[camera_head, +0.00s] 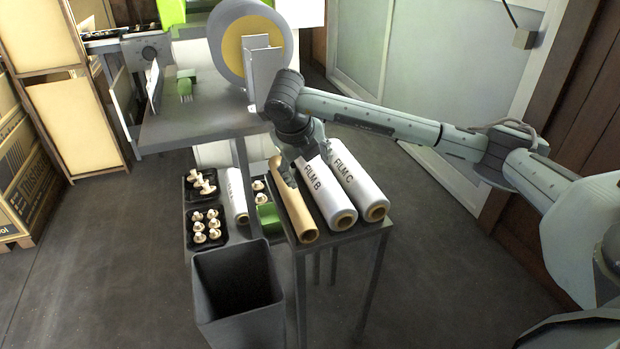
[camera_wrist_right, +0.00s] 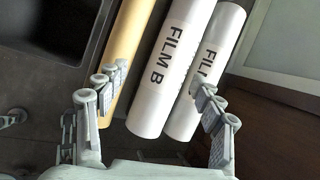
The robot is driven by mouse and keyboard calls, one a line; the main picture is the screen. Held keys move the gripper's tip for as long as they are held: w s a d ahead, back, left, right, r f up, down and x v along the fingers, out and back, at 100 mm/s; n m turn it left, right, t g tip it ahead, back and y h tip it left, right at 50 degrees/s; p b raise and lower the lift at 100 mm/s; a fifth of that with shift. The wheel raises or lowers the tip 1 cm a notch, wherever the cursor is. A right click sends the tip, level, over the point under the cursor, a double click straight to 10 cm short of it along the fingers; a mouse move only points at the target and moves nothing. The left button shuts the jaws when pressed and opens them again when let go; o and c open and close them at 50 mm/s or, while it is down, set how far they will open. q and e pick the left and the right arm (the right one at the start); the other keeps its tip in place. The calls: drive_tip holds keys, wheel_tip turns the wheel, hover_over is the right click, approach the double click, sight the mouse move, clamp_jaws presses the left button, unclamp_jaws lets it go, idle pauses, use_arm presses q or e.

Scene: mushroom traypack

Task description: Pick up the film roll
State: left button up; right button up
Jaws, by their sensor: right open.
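On a small dark stand (camera_head: 345,241) lie a bare tan roll (camera_head: 294,205), the white roll marked FILM B (camera_head: 326,193) and the white roll marked FILM C (camera_head: 358,184), side by side. My right gripper (camera_head: 306,168) is above the far part of the tan roll and FILM B. In the right wrist view its open fingers (camera_wrist_right: 160,98) stand wide apart, with the tan roll (camera_wrist_right: 128,50), FILM B (camera_wrist_right: 165,75) and FILM C (camera_wrist_right: 209,65) beyond them. Nothing is between the fingertips. Contact with a roll cannot be told. My left gripper is out of view.
A dark bin (camera_head: 238,285) stands in front, left of the stand. Black trays of mushrooms (camera_head: 207,226) and another white roll (camera_head: 236,195) lie on a lower shelf. A grey machine table (camera_head: 195,128) with a large wheel (camera_head: 252,47) is behind.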

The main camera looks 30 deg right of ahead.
sight(319, 176)
drive_tip(key=shift+h, duration=0.3)
drive_tip(key=x, duration=0.2)
drive_tip(key=d+x, duration=0.1)
drive_tip(key=x, duration=0.1)
drive_tip(key=p+x, duration=0.1)
drive_tip(key=x, duration=0.2)
drive_tip(key=shift+s+d+r, duration=0.2)
drive_tip(key=shift+d+r, duration=0.05)
drive_tip(key=shift+r, duration=0.05)
drive_tip(key=shift+w+d+f, duration=0.15)
drive_tip(key=shift+f, duration=0.25)
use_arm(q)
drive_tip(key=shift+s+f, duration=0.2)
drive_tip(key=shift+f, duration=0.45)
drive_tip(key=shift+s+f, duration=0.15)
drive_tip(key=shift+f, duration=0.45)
use_arm(e)
drive_tip(key=shift+r, duration=0.1)
drive_tip(key=c, duration=1.6)
drive_tip(key=shift+o, duration=0.2)
